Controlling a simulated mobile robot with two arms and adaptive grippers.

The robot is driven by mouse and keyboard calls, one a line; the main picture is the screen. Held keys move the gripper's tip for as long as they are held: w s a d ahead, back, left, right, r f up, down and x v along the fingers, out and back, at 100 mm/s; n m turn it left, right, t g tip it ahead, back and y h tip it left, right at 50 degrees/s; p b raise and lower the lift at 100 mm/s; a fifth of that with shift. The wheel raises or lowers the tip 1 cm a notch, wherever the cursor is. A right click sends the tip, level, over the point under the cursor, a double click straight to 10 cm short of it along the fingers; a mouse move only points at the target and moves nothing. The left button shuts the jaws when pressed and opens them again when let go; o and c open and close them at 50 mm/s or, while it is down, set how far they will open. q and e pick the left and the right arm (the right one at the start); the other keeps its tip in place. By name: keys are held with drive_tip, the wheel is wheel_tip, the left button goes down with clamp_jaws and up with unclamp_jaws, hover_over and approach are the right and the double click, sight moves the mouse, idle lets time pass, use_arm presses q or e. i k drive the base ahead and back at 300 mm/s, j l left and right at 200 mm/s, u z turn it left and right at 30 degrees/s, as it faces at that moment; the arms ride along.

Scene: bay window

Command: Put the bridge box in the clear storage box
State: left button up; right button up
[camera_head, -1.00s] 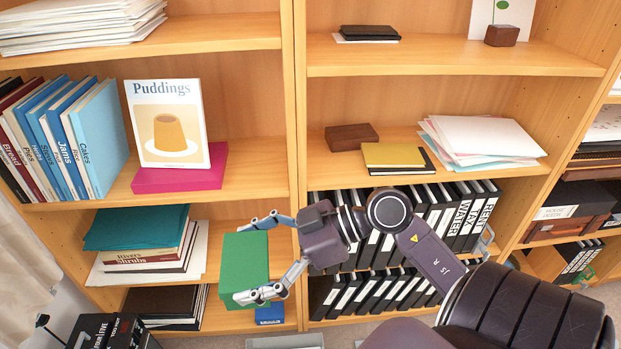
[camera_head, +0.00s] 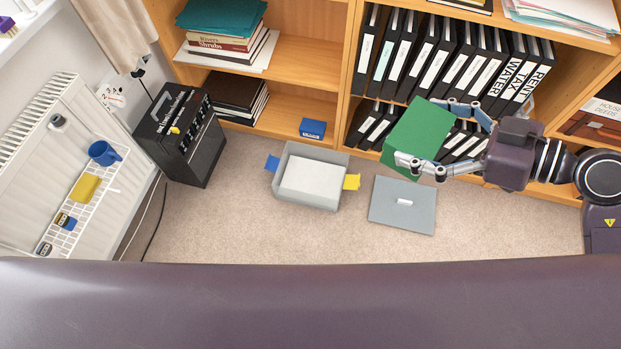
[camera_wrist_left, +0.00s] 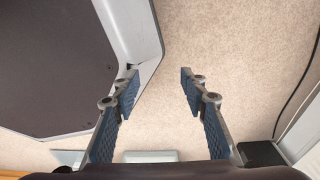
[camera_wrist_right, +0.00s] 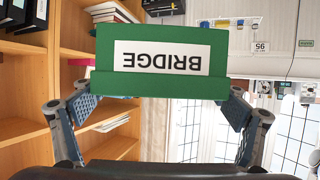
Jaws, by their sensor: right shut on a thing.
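The bridge box is a green box (camera_head: 418,136) held in my right gripper (camera_head: 440,140) at the right of the head view, in front of the shelf of black binders. In the right wrist view the box (camera_wrist_right: 160,88) shows its label "BRIDGE" upside down between the fingers. The clear storage box (camera_head: 311,177) stands open on the carpet in the middle of the head view, left of the green box and apart from it. A pale sheet-like surface shows inside it. My left gripper (camera_wrist_left: 158,100) is open and empty over carpet in its wrist view; the head view does not show it.
A grey lid (camera_head: 402,205) lies on the carpet right of the storage box. A small blue box (camera_head: 313,129) sits on the bottom shelf. A black amplifier (camera_head: 182,134) stands at left near a radiator rack (camera_head: 85,190). Carpet in front of the storage box is clear.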

sight(314, 180)
drive_tip(key=i+l, duration=0.15)
drive_tip(key=l, duration=0.15)
drive_tip(key=i+l+u, duration=0.15)
drive_tip(key=l, duration=0.15)
drive_tip(key=i+l, duration=0.15)
drive_tip(key=l, duration=0.15)
drive_tip(key=i+l+u, duration=0.15)
drive_tip(key=l, duration=0.2)
drive_tip(key=i+l, duration=0.1)
drive_tip(key=l, duration=0.2)
drive_tip(key=u, duration=0.05)
